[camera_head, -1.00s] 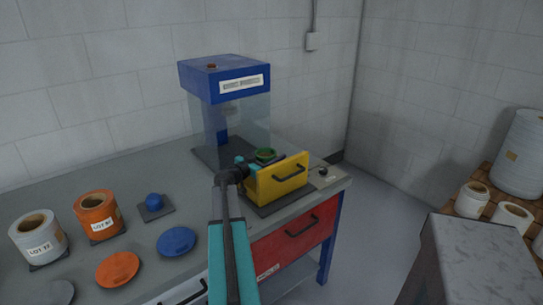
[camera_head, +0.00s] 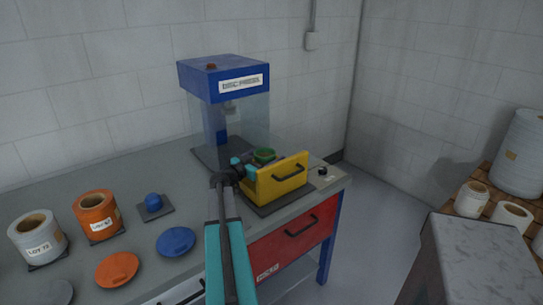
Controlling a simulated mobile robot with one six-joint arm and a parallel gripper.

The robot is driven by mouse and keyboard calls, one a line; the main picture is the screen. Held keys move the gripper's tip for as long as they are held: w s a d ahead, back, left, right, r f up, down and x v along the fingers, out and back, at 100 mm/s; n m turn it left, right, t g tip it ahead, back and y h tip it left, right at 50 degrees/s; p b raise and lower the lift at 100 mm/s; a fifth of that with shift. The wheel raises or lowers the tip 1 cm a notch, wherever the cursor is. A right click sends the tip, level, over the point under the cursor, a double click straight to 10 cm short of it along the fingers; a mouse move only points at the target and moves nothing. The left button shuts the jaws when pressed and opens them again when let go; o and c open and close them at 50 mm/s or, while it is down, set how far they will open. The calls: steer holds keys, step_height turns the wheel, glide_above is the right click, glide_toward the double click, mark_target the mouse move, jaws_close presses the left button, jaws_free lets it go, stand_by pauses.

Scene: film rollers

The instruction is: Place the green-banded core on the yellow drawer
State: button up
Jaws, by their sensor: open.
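The yellow drawer (camera_head: 282,188) stands at the front of the blue disc press on the bench, with a dark handle on its front. The green-banded core (camera_head: 263,155) sits at the yellow drawer, just behind its front panel; its lower part is hidden. My gripper (camera_head: 243,167) is open, with teal fingertips close to the left of the core. Whether a finger touches the core cannot be told.
The blue press (camera_head: 222,83) with clear guards rises behind the drawer. An orange roll (camera_head: 97,217), a white roll (camera_head: 37,237), a blue disc (camera_head: 176,242), an orange disc (camera_head: 117,269) and a blue knob (camera_head: 153,202) lie left. A grey block (camera_head: 480,255) stands right.

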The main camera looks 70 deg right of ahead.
mark_target(257, 161)
steer(key=b+v, duration=0.2)
steer(key=v, duration=0.7)
steer(key=shift+w+a, duration=0.1)
steer(key=shift+a, duration=0.25)
steer(key=shift+w+a, duration=0.15)
steer(key=shift+a, duration=0.15)
steer(key=shift+r, duration=0.1)
